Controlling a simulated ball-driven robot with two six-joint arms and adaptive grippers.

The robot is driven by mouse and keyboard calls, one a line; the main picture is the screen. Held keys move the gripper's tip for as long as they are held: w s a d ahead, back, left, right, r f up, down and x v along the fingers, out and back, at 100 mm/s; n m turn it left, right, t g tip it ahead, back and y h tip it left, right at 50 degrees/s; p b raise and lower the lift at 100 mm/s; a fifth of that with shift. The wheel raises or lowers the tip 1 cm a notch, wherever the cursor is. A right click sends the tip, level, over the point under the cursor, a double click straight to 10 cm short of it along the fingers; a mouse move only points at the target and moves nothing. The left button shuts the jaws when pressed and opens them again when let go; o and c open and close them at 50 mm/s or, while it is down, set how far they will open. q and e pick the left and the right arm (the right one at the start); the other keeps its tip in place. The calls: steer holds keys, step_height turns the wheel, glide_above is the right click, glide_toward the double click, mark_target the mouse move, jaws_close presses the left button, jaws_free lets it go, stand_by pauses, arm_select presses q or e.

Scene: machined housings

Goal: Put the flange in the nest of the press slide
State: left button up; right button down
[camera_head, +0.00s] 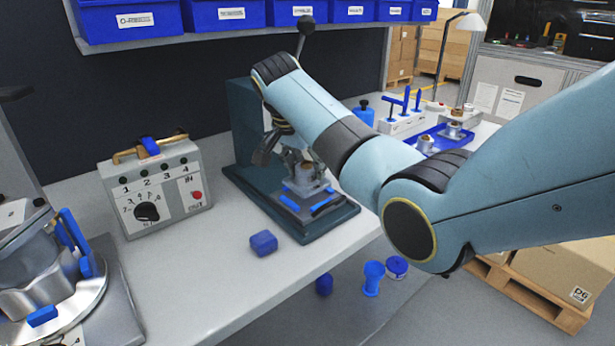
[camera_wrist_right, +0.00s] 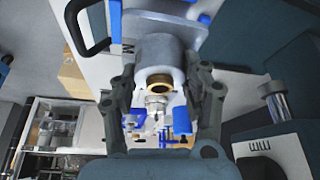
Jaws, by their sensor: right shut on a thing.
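The flange is a grey cylinder with a brass-coloured bore and a wider plate; it shows in the head view (camera_head: 308,172) and the wrist view (camera_wrist_right: 163,50). My right gripper is shut on its cylinder, in the head view (camera_head: 298,160) and wrist view (camera_wrist_right: 163,95). The press (camera_head: 247,125) is dark teal, with a black-knobbed lever. Its slide (camera_head: 308,203), with blue parts, is at or just below the flange. The nest is hidden, so I cannot tell whether the flange touches or sits in it. My left gripper is out of view.
A grey control box (camera_head: 153,191) stands left of the press. A blue block (camera_head: 263,243) lies in front. A blue tray (camera_head: 443,147) with grey parts is behind my right arm. A round fixture (camera_head: 60,300) fills the left corner. Blue bins (camera_head: 225,14) hang above.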

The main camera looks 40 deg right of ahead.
mark_target(308, 179)
steer(key=shift+f, duration=1.5)
steer(key=c, duration=0.6)
jaws_free()
steer(key=shift+f, duration=0.15)
steer(key=shift+c, duration=0.2)
steer(key=v, duration=1.2)
steer(key=shift+d, duration=0.1)
